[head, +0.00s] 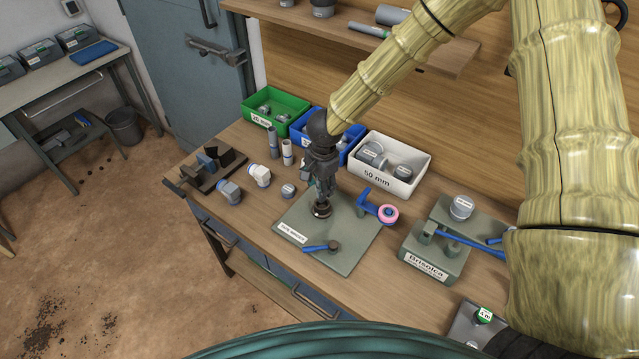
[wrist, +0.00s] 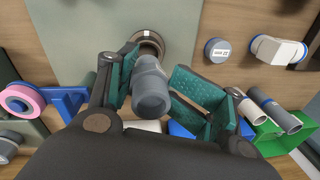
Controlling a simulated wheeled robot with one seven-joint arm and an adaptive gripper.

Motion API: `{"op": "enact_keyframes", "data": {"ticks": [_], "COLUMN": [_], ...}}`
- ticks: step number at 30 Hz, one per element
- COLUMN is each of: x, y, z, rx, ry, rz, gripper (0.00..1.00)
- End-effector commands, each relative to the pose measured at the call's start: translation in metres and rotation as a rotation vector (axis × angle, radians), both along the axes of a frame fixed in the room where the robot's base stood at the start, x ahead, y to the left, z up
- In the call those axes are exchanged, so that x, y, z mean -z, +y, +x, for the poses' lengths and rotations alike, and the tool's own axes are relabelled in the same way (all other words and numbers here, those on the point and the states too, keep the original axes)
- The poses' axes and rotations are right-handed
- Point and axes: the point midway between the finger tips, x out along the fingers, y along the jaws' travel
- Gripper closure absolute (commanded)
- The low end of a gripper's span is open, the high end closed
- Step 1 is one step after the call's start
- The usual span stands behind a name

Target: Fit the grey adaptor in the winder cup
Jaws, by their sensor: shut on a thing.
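My gripper (head: 320,188) is over the grey-green winder plate (head: 350,250), pointing down, with its fingers shut on the grey adaptor. In the wrist view the adaptor (wrist: 150,88) lies between the teal finger pads of my gripper (wrist: 158,90), its narrower end toward the winder cup. The winder cup (head: 321,210) is a dark, brown-rimmed ring on the plate; it also shows in the wrist view (wrist: 151,40). The adaptor's far end meets or overlaps the cup in the picture. I cannot tell whether it is inside the cup or just above it. In the head view the fingers mostly hide the adaptor.
A blue arm with a pink tape roll (head: 388,214) stands right of the cup. A blue-handled crank (head: 322,247) is in front. Green (head: 262,118), blue and white (head: 388,188) bins stand behind. Loose fittings (head: 259,175) lie left. A grey-green labelled fixture (head: 425,270) is at right.

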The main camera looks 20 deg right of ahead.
Motion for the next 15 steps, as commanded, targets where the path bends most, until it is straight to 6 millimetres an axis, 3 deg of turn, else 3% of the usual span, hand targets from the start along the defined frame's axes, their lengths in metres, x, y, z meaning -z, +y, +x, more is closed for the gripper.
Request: {"op": "enact_keyframes", "data": {"ticks": [15], "x": [0.012], "y": [0.000], "z": [0.000], "rx": [0.001], "ry": [0.001], "rz": [0.000], "gripper": [0.86]}}
